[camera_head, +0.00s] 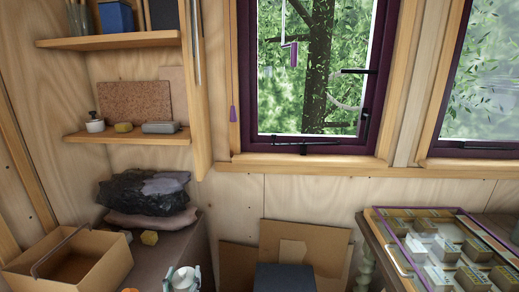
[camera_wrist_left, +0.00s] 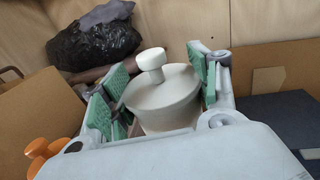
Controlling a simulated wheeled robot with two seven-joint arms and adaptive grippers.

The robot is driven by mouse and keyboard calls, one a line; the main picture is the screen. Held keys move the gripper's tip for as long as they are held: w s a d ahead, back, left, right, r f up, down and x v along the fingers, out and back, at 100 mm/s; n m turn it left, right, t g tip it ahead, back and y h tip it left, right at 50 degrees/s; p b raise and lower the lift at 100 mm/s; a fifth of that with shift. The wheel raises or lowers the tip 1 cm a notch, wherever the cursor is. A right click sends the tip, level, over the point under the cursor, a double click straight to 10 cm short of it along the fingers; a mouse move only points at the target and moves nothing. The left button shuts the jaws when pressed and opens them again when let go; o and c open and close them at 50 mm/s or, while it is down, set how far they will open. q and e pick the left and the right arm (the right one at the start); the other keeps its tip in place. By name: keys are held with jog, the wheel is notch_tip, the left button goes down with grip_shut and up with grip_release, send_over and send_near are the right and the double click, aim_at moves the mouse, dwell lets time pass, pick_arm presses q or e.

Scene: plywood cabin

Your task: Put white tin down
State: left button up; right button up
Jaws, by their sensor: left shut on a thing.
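The white tin (camera_wrist_left: 165,95) is round, with a flat lid and a white knob on top. It sits upright between the green pads of my left gripper (camera_wrist_left: 158,98), which is shut on it. In the head view, the tin (camera_head: 186,279) and my left gripper (camera_head: 181,277) show at the bottom edge, by the front right of the dark counter (camera_head: 178,248). The tin's underside is hidden, so I cannot tell whether it touches the counter. My right gripper is not in view.
A cardboard box (camera_head: 100,252) stands left on the counter. An orange object (camera_wrist_left: 42,155) is left of the gripper. A display case (camera_head: 400,262) is at the right.

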pick_arm(q)
jog(key=shift+m+h, duration=0.4)
jog(key=shift+h, duration=0.2)
jog(key=shift+s+d+f, duration=0.35)
jog(key=shift+s+f, duration=0.3)
jog(key=shift+f, duration=0.25)
jog(key=shift+s+d+f, duration=0.35)
jog(key=shift+s+f, duration=0.25)
jog(key=shift+f, duration=0.25)
jog(key=shift+s+f, duration=0.8)
jog(key=shift+f, duration=0.2)
jog(key=shift+w+d, duration=0.1)
jog(key=shift+d, duration=0.05)
